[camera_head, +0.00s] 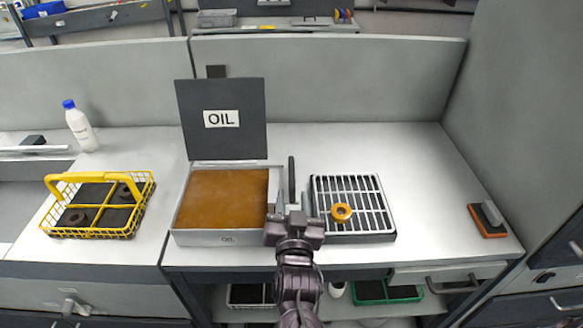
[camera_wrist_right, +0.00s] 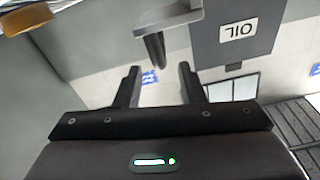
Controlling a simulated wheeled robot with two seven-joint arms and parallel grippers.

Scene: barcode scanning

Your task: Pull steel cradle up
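The oil tank (camera_head: 228,238) holds brown oil (camera_head: 222,198). Its dark lid, marked OIL (camera_head: 221,105), stands open behind it and shows upside down in the right wrist view (camera_wrist_right: 237,55). A dark upright rod (camera_head: 291,172) and a grey steel part, which looks like the cradle's hanger, are at the tank's right edge. In the right wrist view, a grey steel bracket (camera_wrist_right: 170,18) with a downward peg lies ahead of the fingertips. My right gripper (camera_wrist_right: 158,72) is open with nothing between its fingers; it also shows from behind in the head view (camera_head: 293,215). My left gripper is out of view.
A slatted rack (camera_head: 374,203) with an orange ring (camera_head: 341,212) stands right of the gripper. A yellow basket (camera_head: 130,222) with dark rings and a white bottle (camera_head: 80,128) are at left. An orange-and-black block (camera_head: 487,222) is at far right. Counter between rack and block is clear.

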